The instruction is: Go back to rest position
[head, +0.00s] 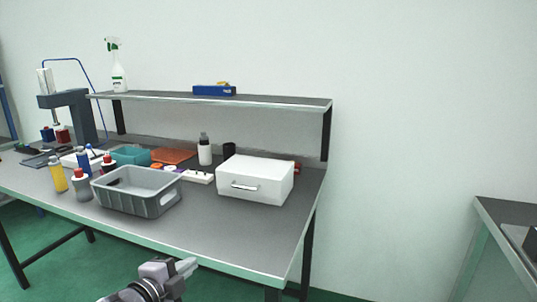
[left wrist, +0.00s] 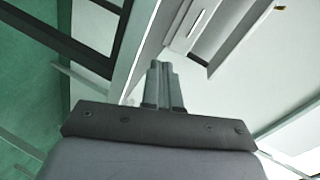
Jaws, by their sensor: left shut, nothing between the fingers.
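My left gripper (head: 186,267) shows at the bottom of the head view, in front of the workbench's front edge and apart from it. In the left wrist view its fingers (left wrist: 159,70) are together with nothing between them. Most of my left arm is below the frame. My right gripper is in neither view. The workbench (head: 230,225) has a grey top and carries a grey crate (head: 150,208) and a white drawer box (head: 262,182) with its drawer closed.
Bottles, including a yellow one (head: 58,175), stand left of the crate. A shelf (head: 260,101) above the bench holds a spray bottle (head: 118,72) and a blue box (head: 214,90). Another table (head: 500,215) is at the far right. Floor shows between the tables.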

